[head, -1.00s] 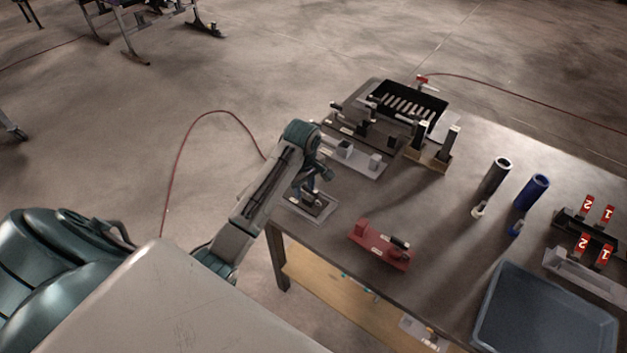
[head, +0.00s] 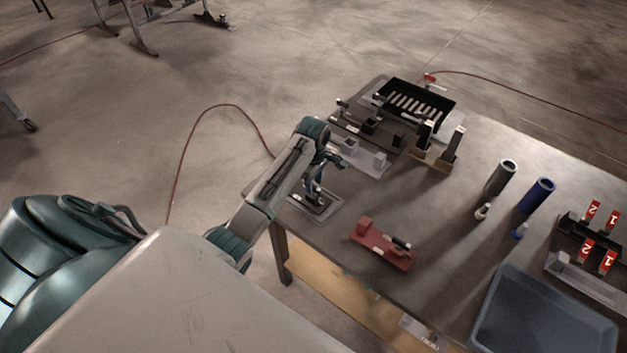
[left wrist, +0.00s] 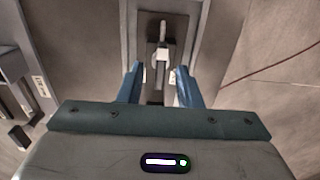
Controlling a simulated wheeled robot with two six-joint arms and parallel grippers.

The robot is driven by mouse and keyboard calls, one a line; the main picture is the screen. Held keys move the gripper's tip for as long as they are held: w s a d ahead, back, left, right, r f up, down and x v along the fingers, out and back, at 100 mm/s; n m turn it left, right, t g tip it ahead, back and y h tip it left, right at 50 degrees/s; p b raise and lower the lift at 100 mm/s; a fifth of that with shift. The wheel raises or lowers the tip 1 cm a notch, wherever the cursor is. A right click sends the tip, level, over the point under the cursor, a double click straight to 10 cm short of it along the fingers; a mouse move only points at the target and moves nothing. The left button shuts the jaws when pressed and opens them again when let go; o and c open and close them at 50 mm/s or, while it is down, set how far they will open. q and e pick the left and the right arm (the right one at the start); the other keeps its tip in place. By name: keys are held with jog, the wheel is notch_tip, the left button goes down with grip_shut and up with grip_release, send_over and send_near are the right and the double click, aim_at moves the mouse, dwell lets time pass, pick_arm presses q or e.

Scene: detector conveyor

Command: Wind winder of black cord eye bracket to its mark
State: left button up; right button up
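A small dark fixture on a pale plate (head: 334,212) lies at the table's near left corner, under my left gripper (head: 317,192). In the left wrist view a dark base (left wrist: 179,28) carries a light grey winder-like part (left wrist: 161,50) with a pale upright tip. My left gripper (left wrist: 159,82) is open there. Its two blue fingers stand apart on either side of the fixture's near part, with nothing visibly clamped. I cannot tell whether they touch it. The cord and any mark are too small to make out. My right gripper is not in view.
A red fixture (head: 366,232) stands right of the gripper. Grey blocks on a plate (head: 372,171) and a black slotted tray (head: 447,101) are behind. A dark cylinder (head: 501,178), a blue cylinder (head: 536,195) and a blue-grey bin (head: 545,315) are to the right.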

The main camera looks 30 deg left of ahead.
pick_arm(q)
jog(key=shift+f, duration=0.5)
jog(key=shift+c, duration=0.4)
grip_shut()
jog(key=shift+m, duration=0.4)
jog(key=m, duration=0.4)
jog(key=shift+m, duration=0.3)
jog(key=m, duration=0.4)
jog(key=shift+m, duration=2.3)
dwell(2.0)
